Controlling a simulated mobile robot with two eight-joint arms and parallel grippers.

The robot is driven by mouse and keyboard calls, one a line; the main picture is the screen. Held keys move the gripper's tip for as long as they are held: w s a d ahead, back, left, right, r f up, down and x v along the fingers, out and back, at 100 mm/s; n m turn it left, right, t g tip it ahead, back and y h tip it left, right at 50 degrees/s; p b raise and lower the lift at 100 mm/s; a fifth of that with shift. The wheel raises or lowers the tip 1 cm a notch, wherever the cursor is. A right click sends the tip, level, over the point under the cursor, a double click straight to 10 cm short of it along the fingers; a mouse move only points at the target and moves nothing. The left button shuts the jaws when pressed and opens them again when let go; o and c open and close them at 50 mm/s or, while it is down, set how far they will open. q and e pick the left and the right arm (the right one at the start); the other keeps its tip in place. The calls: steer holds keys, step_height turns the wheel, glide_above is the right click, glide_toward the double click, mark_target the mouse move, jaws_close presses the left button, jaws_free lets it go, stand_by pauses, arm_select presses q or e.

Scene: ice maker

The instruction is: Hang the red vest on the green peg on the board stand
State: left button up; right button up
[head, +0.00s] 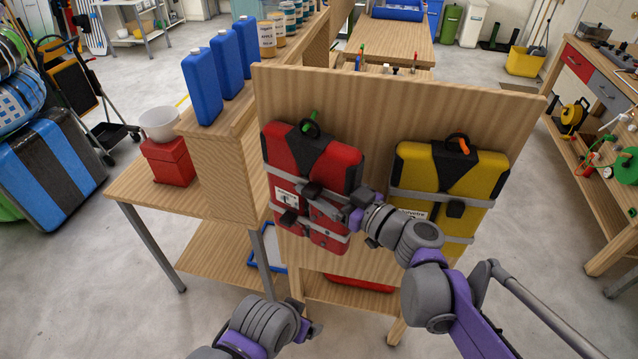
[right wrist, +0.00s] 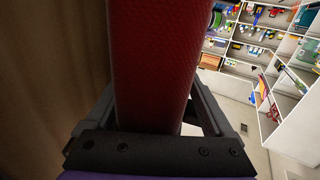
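The red vest (head: 331,165), with black shoulders and grey straps, is upright against the left half of the wooden board stand (head: 378,110). Its black top loop (head: 311,130) is at the green peg (head: 309,118); I cannot tell for sure whether the peg passes through the loop. My right gripper (head: 325,203) is at the vest's right side. In the right wrist view, the red vest (right wrist: 160,65) fills the space between my right fingers (right wrist: 155,100), which touch it on both sides. My left gripper (head: 312,331) is low in front of the stand, away from the vest.
A yellow vest (head: 412,172) hangs on the right half of the board at an orange peg (head: 463,141). Blue bottles (head: 202,88) stand on the shelf to the left. A red box (head: 168,162) is on the lower bench. A workbench (head: 590,150) stands at the right.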

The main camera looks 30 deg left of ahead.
steer(key=shift+o, duration=0.8)
steer(key=shift+w, duration=0.25)
steer(key=shift+s+d+f, duration=0.15)
steer(key=shift+d, duration=0.45)
arm_select(q)
steer(key=shift+w+a+f, duration=0.1)
steer(key=shift+w+f, duration=0.05)
steer(key=shift+w, duration=0.05)
arm_select(e)
steer(key=v, duration=0.9)
steer(key=shift+s+d, duration=0.3)
steer(key=shift+s, duration=0.1)
arm_select(q)
step_height(320, 180, up, 6)
steer(key=w+p, duration=0.1)
steer(key=p, duration=0.4)
steer(key=shift+w, duration=0.2)
arm_select(e)
steer(key=s+d+f+m+h, duration=0.4)
steer(key=d+m+h, duration=0.1)
steer(key=d, duration=0.4)
steer(key=s+d+f+m+h, duration=0.5)
steer(key=d+h, duration=0.1)
steer(key=d, duration=0.4)
steer(key=s+d+f+m+h, duration=0.4)
steer(key=s+d+f+h, duration=0.1)
steer(key=d, duration=0.5)
steer(key=shift+s+d+m+h, duration=0.2)
steer(key=shift+m+h, duration=0.2)
steer(key=shift+h, duration=0.3)
